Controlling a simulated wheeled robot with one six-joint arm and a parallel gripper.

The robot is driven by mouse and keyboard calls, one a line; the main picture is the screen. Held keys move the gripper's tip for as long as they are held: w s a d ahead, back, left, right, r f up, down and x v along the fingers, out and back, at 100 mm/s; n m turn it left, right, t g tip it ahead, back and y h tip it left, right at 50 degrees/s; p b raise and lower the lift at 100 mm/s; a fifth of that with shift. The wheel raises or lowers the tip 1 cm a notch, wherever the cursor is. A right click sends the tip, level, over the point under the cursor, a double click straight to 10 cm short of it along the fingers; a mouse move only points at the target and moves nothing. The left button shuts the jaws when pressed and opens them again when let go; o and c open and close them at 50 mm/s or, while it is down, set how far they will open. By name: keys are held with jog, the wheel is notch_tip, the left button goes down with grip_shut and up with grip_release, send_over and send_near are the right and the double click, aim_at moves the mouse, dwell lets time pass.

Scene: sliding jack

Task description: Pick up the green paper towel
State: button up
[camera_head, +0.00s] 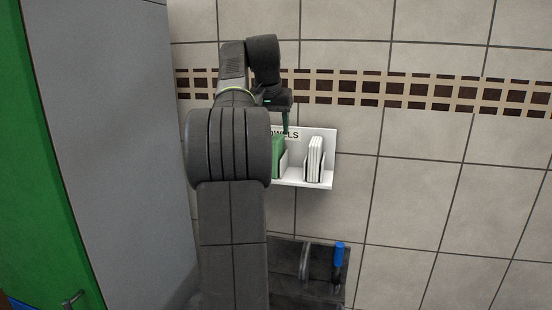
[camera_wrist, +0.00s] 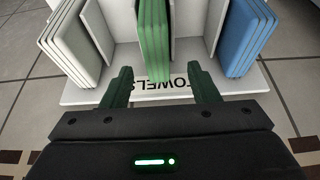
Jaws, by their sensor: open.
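The green paper towel (camera_head: 278,158) is a folded stack standing upright in the white wall holder (camera_head: 320,183) lettered TOWELS, partly hidden by my arm in the head view. In the wrist view the green towel (camera_wrist: 154,38) stands in the middle slot. My gripper (camera_wrist: 162,75) is open, one finger to each side of the towel's near edge, with a gap visible on both sides. In the head view my gripper (camera_head: 286,121) is at the holder's upper part, over the lettering.
A white towel stack (camera_head: 314,158) stands right of the green one. A blue stack (camera_wrist: 241,38) shows only in the wrist view. Below is a dark bin (camera_head: 300,282) with a blue-handled tool (camera_head: 339,256). A grey panel (camera_head: 110,130) stands at left. The tiled wall to the right is clear.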

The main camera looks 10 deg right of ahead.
aim_at(276, 139)
jog(key=shift+s+x, duration=0.15)
jog(key=shift+x, duration=1.4)
jog(key=shift+s+x, duration=0.1)
jog(key=shift+x, duration=1.45)
jog(key=shift+f+p, duration=0.3)
jog(key=c, duration=1)
jog(key=shift+c, duration=0.2)
jog(key=shift+r, duration=0.1)
jog(key=shift+s+r+b, duration=0.15)
jog(key=shift+r+b, duration=0.35)
notch_tip(276, 139, up, 7)
jog(key=shift+f+p, duration=0.15)
jog(key=shift+p, duration=0.4)
jog(key=s+a+b, duration=0.3)
jog(key=s, duration=0.6)
jog(key=s+a+b, duration=0.3)
jog(key=s+a, duration=0.1)
jog(key=s, duration=0.5)
jog(key=shift+a+f+b, duration=0.2)
jog(key=shift+a+b, duration=0.1)
jog(key=shift+b, duration=0.05)
